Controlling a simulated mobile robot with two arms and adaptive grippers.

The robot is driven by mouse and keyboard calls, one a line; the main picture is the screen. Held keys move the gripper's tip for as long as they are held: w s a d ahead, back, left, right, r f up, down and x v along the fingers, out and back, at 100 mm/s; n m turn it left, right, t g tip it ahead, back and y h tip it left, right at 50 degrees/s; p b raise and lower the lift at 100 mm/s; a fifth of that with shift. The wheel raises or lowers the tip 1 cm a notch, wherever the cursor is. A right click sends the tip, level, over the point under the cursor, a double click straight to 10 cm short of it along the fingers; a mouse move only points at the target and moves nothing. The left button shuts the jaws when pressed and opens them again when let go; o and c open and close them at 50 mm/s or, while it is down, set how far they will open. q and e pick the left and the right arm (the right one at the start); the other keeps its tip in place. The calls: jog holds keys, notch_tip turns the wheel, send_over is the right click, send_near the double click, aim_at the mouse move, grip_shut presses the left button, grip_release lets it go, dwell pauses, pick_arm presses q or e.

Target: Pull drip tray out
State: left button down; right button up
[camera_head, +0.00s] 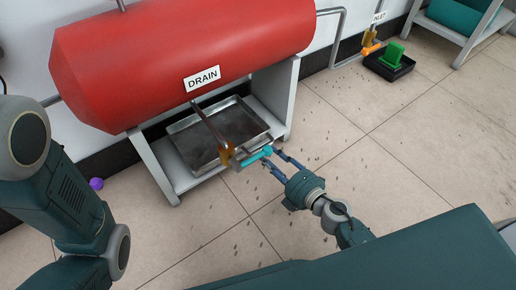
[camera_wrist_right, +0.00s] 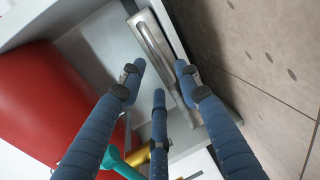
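The grey metal drip tray (camera_head: 190,153) lies on the low shelf under the red tank, with dark residue in it. In the right wrist view the tray's front edge and its bar handle (camera_wrist_right: 153,48) show ahead of the fingers. My right gripper (camera_head: 276,162) is in front of the shelf's right part, by the cyan valve handle. In the wrist view its three blue fingers (camera_wrist_right: 158,80) are spread with nothing between them. They point towards the tray handle, and I cannot tell whether any touches it. My left arm is at the left of the head view; its gripper is out of view.
The red tank (camera_head: 180,60) with a DRAIN sign hangs above the tray. The drain pipe ends in a brass valve (camera_head: 226,155) with a cyan handle (camera_head: 255,157) near my right gripper. A black tray (camera_head: 388,66) stands at the back right. The tiled floor (camera_head: 380,140) in front is open.

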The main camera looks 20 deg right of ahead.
aim_at(260, 150)
jog(key=b+x, duration=0.1)
jog(key=x, duration=0.5)
jog(key=shift+w+a, duration=0.15)
jog(key=shift+w, duration=0.1)
grip_shut()
